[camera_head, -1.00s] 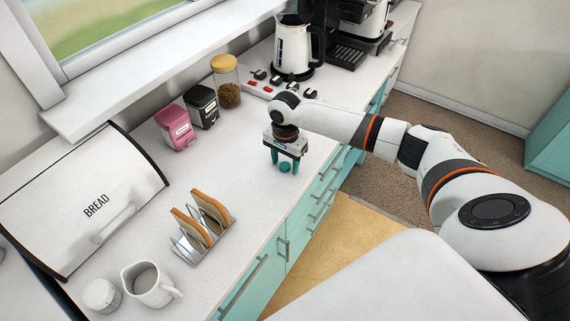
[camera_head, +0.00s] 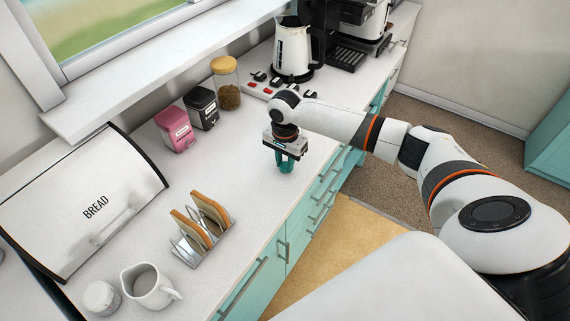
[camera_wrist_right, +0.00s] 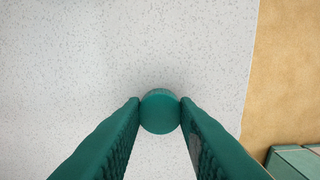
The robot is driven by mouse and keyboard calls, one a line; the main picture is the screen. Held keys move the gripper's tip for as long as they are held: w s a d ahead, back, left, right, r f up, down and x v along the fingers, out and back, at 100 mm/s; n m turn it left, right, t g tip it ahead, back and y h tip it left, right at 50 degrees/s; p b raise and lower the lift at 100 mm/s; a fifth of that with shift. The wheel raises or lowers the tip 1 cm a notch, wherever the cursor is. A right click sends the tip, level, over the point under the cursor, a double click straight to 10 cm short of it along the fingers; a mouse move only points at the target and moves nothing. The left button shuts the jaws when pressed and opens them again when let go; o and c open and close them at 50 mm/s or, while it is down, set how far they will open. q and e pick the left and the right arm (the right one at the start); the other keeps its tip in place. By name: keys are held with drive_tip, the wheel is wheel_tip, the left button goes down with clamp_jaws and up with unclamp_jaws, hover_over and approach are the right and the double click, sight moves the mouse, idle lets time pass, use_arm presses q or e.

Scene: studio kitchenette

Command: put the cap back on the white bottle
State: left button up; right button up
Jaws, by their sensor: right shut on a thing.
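A small round teal cap (camera_wrist_right: 160,111) sits between the fingertips of my right gripper (camera_wrist_right: 160,113) in the right wrist view. Both fingers touch its sides, so the gripper is shut on it. In the head view my right gripper (camera_head: 286,165) points down at the worktop near its front edge, and its fingers mostly hide the cap. I cannot tell whether the cap still touches the worktop. I make out no white bottle for certain in either view. My left gripper is not in view.
A toast rack (camera_head: 203,238), white jug (camera_head: 152,287) and small white round pot (camera_head: 102,298) stand at the front left. The bread bin (camera_head: 85,200), pink canister (camera_head: 175,129), black canister (camera_head: 202,107), glass jar (camera_head: 227,88) and kettle (camera_head: 293,50) line the back. Mid-worktop is clear.

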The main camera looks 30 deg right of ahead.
sight(285, 165)
wheel_tip(285, 165, up, 9)
drive_tip(key=b, duration=0.1)
drive_tip(key=shift+r, duration=0.15)
